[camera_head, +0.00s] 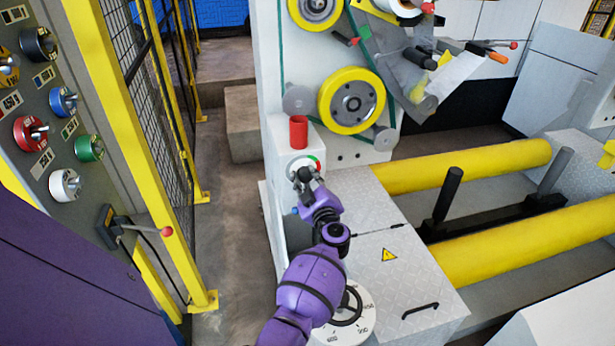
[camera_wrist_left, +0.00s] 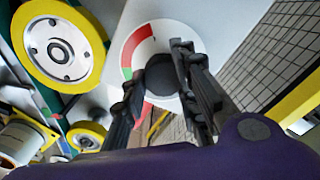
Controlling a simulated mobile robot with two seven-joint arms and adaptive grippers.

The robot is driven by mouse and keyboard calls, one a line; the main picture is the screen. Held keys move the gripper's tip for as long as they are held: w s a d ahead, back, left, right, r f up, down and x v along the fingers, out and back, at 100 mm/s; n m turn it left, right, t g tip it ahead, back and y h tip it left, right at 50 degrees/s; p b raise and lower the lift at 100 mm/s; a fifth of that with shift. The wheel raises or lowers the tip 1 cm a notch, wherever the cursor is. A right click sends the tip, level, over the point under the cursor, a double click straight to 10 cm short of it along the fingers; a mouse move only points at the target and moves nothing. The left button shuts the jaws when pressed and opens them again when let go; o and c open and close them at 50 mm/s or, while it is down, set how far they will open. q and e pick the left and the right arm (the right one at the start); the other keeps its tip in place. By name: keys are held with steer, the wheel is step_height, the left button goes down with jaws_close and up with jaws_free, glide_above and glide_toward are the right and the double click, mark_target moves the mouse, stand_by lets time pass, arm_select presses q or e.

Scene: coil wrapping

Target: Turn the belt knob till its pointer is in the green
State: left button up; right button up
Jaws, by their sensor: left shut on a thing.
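The belt knob (camera_wrist_left: 160,76) is dark and round, on a white dial (camera_wrist_left: 181,36) with a red arc and a green arc at its left edge in the left wrist view. The dial (camera_head: 316,160) also shows in the head view, on the pale machine block. My left gripper (camera_head: 303,176) is at the dial, shut on the knob. In the left wrist view its two dark fingers (camera_wrist_left: 160,90) lie on either side of the knob. I cannot make out the knob's pointer, so where it points is unclear. My right gripper is not in view.
A red cylinder (camera_head: 298,132) stands just above the dial. Yellow wheels (camera_head: 352,100) are mounted behind it. A numbered handwheel (camera_head: 355,315) is beside my left arm. A panel of coloured knobs (camera_head: 88,148) and a yellow fence post (camera_head: 125,110) stand at the left.

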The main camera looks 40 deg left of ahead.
arm_select(q)
steer(key=shift+w+d+r, duration=0.2)
steer(key=shift+r, duration=0.1)
steer(key=o, duration=1)
steer(key=shift+s+f, duration=0.1)
steer(key=shift+f, duration=0.05)
steer(key=shift+s+d, duration=0.15)
steer(key=shift+d, duration=0.05)
steer(key=v, duration=1.1)
steer(key=shift+s, duration=0.2)
steer(key=shift+d, duration=0.15)
